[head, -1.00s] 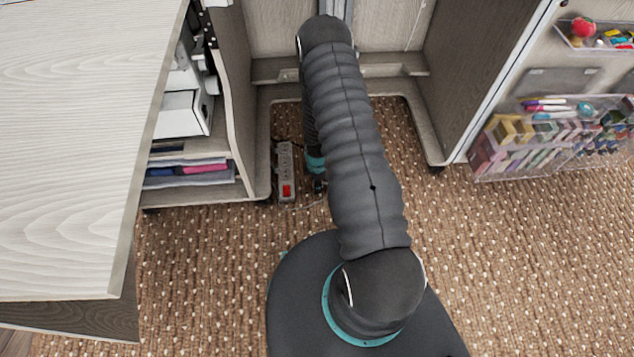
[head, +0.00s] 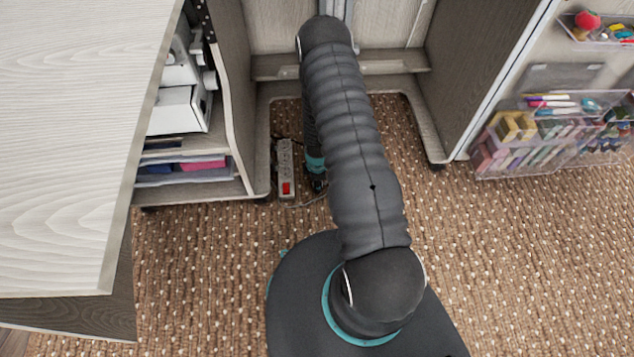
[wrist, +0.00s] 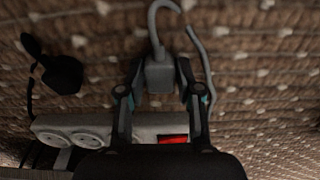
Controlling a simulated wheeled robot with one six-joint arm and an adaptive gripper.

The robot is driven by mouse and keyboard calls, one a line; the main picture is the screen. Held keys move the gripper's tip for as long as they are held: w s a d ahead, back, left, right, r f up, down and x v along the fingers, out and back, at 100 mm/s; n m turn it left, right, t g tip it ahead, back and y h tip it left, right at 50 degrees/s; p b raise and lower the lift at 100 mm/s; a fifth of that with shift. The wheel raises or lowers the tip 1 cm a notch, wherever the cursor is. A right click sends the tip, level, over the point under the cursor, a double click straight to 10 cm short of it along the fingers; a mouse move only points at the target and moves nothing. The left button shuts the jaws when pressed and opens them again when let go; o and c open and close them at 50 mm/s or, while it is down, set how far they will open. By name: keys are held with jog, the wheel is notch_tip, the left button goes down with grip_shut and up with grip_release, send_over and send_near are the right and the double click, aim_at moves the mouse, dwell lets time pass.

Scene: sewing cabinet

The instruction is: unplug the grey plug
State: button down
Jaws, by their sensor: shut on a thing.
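The grey plug (wrist: 158,73) is between the fingertips of my gripper (wrist: 158,83) in the wrist view, with its grey cord curling up and away from it. My gripper is shut on it. The white power strip (wrist: 145,124) lies beyond the fingers, with round sockets on its left part and a red switch (wrist: 173,139). A strip of carpet seems to show between the plug and the power strip, so they look apart. In the head view the power strip (head: 285,160) lies on the carpet left of my arm, which mostly hides my gripper and the plug.
A black plug (wrist: 62,74) with a black cord is left of my gripper. Cabinet shelves (head: 195,188) stand left of the power strip. A cabinet side panel (head: 470,80) and a door with clear bins (head: 550,140) stand at right. A pale tabletop (head: 70,150) overhangs at left.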

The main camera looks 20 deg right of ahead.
jog(key=shift+f, duration=0.15)
jog(key=c, duration=0.7)
grip_release()
notch_tip(320, 180, up, 12)
